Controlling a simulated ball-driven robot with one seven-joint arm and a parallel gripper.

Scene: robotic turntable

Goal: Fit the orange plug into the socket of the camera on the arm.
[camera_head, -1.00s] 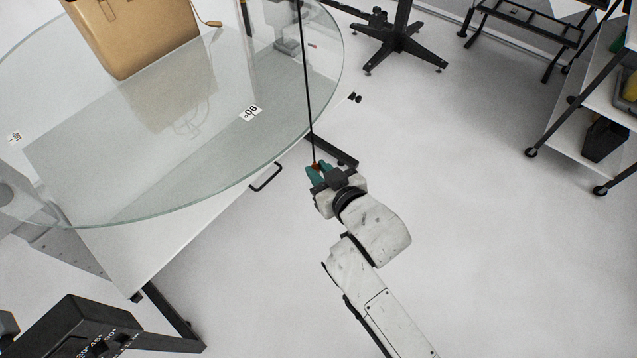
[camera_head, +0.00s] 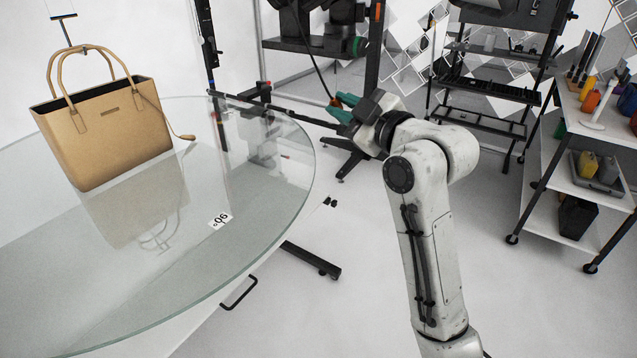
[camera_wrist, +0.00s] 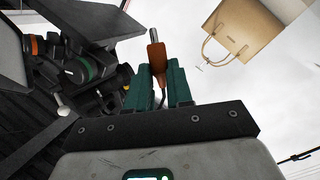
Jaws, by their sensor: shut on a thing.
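My gripper (camera_head: 343,107) with green fingers is raised beside the glass turntable in the head view. In the wrist view my gripper (camera_wrist: 166,82) is shut on the orange plug (camera_wrist: 156,59), whose grey metal tip points up and left. The orange plug (camera_head: 334,102) shows small in the head view, with a black cable (camera_head: 313,58) running up from it. The camera on its arm (camera_head: 322,14) is at the top of the head view, cut by the frame edge. Dark camera gear (camera_wrist: 90,70) fills the left of the wrist view. I cannot make out the socket.
A white shelf cart (camera_head: 590,135) with bottles stands at the right, and a black rack (camera_head: 490,90) behind.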

